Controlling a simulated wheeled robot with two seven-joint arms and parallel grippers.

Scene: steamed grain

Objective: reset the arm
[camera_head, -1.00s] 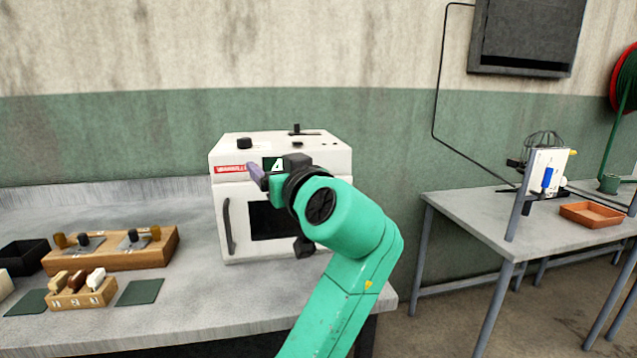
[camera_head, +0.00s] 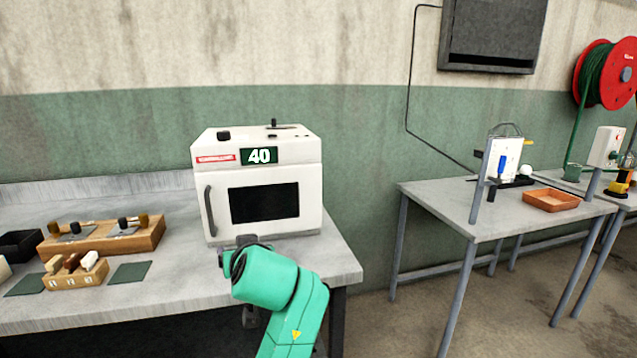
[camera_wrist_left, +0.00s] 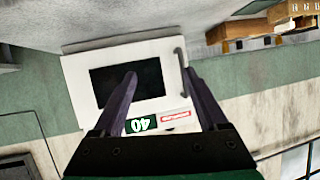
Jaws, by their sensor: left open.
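My left arm comes up from the bottom of the head view, in front of a white oven (camera_head: 260,172) with a dark window. Its wrist is low, over the front edge of the bench, and hides most of the gripper there. In the left wrist view my left gripper (camera_wrist_left: 159,73) has its two dark fingers spread apart with nothing between them. They point toward the oven (camera_wrist_left: 75,92), which appears upside down, its door shut. The oven display (camera_head: 259,156) reads 40. My right gripper is not in view.
On the grey bench (camera_head: 180,295), left of the oven, are a wooden holder (camera_head: 140,240), a small numbered block (camera_head: 80,279) and a black tray (camera_head: 20,243). A separate table (camera_head: 450,205) on the right carries an orange tray (camera_head: 551,200). A gap of floor separates them.

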